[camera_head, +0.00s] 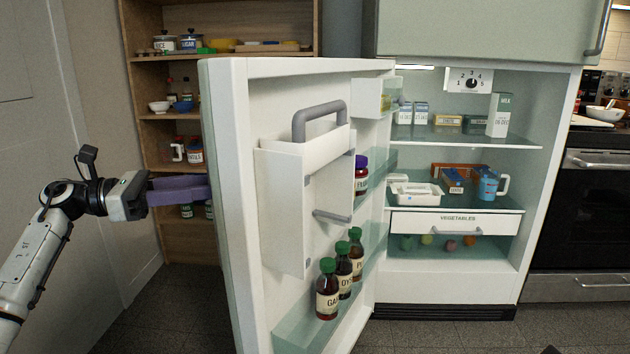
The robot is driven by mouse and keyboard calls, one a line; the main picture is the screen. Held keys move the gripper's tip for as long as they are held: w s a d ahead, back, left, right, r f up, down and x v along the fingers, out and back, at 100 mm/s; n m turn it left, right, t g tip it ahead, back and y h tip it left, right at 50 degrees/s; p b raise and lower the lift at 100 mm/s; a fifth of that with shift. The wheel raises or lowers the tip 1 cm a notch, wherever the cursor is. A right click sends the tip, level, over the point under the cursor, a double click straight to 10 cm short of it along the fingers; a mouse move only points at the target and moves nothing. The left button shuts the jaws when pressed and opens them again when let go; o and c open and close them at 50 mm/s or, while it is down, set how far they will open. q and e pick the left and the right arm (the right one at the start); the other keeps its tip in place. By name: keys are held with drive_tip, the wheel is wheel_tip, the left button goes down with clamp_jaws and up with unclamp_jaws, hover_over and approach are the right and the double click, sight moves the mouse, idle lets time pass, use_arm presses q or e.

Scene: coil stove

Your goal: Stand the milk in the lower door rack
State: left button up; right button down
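The milk (499,114) is a tall white carton with a green top, standing upright at the right of the fridge's upper shelf. The lower door rack (300,330) is a clear greenish trough at the bottom of the open fridge door. Several green-capped dark bottles (343,270) stand in it in a row. My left gripper (200,188), with purple fingers, is left of the door near its outer edge, far from the milk. Its fingers are seen side-on and overlap, so their opening cannot be told. My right gripper is out of view.
The open fridge door (226,200) stands between my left arm and the fridge inside. A white box with a grey handle (300,200) hangs on the door. Small cartons (420,114) share the milk's shelf. A wooden shelf unit (180,60) is behind; a stove (590,200) is at right.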

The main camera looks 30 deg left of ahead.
use_arm(q)
drive_tip(key=v, duration=1)
